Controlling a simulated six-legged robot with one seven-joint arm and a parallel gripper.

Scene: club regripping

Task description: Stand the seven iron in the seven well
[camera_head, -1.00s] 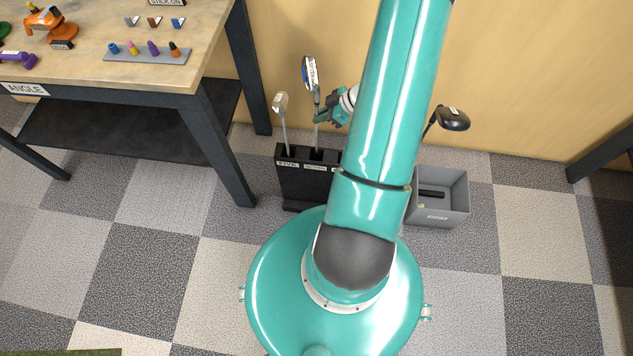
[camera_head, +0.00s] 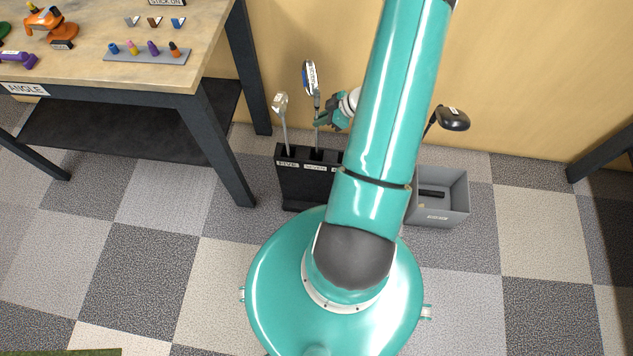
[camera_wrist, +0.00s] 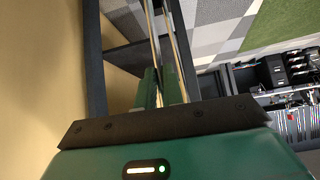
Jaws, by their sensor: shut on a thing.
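Another iron with a plain silver head (camera_head: 280,103) stands in the left well, labelled FIVE. In the wrist view two shafts run away from my gripper (camera_wrist: 163,88), side by side. My arm hides the rack's right part.
A grey bin (camera_head: 438,213) stands right of the rack, with a black-headed club (camera_head: 453,119) above it. A wooden workbench (camera_head: 100,75) with dark legs stands at left. The tan wall (camera_head: 530,80) is close behind the rack.

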